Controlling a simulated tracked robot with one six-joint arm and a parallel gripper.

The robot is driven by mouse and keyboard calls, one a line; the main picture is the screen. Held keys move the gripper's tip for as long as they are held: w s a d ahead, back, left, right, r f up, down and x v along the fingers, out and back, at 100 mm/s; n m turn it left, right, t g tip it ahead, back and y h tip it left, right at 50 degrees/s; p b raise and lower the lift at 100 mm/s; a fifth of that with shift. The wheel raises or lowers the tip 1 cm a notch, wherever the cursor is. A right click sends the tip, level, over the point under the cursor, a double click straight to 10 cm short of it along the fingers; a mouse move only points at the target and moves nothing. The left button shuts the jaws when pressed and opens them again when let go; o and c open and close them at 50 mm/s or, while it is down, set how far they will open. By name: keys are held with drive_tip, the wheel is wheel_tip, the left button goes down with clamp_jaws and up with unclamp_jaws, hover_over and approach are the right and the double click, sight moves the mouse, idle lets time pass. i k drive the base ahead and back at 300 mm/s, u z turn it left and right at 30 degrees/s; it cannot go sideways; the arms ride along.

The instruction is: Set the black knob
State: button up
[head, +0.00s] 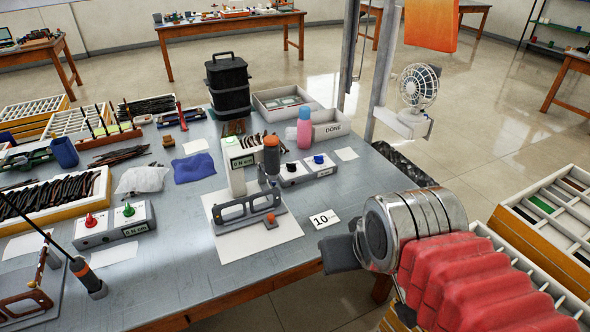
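The black knob (291,167) sits on top of a small grey box with white label faces (310,172), beside a blue knob (319,159) on the same box. The box stands on the grey table, right of the middle. The setting of the black knob is too small to read. A white card (325,218) reading "1.0" lies nearer the table's front right edge. My gripper (338,254) is dark grey and hangs at the table's right edge, below the card and well apart from the knob. I see it side-on, so its opening is hidden.
Another box (113,224) holds red and green knobs. A fan (419,87) is beyond.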

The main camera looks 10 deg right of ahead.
sight(291, 167)
drive_tip(key=k, duration=0.1)
drive_tip(key=u, duration=0.55)
drive_tip(key=i, duration=0.95)
drive_tip(key=u, duration=0.05)
